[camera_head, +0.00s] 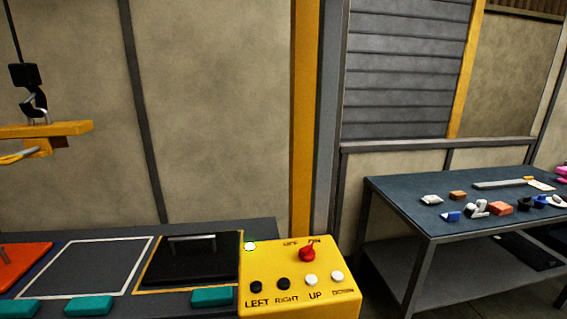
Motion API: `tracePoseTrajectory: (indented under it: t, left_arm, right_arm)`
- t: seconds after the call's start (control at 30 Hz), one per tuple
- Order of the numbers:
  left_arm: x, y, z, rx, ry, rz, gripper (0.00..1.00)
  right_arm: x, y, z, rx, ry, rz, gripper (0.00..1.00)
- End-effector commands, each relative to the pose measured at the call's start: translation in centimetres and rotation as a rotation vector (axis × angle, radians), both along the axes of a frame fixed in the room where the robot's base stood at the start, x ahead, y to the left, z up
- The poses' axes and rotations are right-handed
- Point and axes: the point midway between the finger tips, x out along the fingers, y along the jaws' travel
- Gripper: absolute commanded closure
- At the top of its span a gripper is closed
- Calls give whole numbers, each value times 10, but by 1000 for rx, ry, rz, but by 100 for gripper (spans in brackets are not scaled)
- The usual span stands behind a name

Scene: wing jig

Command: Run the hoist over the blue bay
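The hoist's black hook block (25,78) hangs on a cable at the upper left. Its hook meets a small bracket on a yellow beam (60,129), which hangs above the left end of the bench. The yellow control box (270,293) stands at the bench's right end. It has a red knob (307,254), black LEFT (255,286) and RIGHT (284,284) buttons, white UP (310,280) and DOWN (337,277) buttons, and a pale lamp with a green rim (250,246). No bay is clearly blue; dark blue shows beside the orange plate (18,262). Neither gripper is in view.
A white-outlined bay (88,267) is empty. A black plate with a handle (190,262) lies in a yellow-outlined bay. Teal blocks (89,305) line the bench front. A table (400,190) with small parts stands at right, with a floor gap before it.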

Motion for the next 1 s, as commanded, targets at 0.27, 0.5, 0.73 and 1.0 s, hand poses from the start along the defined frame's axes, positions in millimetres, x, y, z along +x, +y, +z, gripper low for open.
tracePoseTrajectory:
  t: [0.27, 0.5, 0.73, 1.0]
  left_arm:
    - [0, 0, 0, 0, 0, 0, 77]
    - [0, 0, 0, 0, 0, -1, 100]
    - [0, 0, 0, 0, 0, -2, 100]
    - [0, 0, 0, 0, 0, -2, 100]
  right_arm:
    - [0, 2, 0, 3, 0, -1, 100]
    - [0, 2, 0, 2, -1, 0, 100]
    - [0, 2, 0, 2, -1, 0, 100]
    - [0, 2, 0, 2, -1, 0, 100]
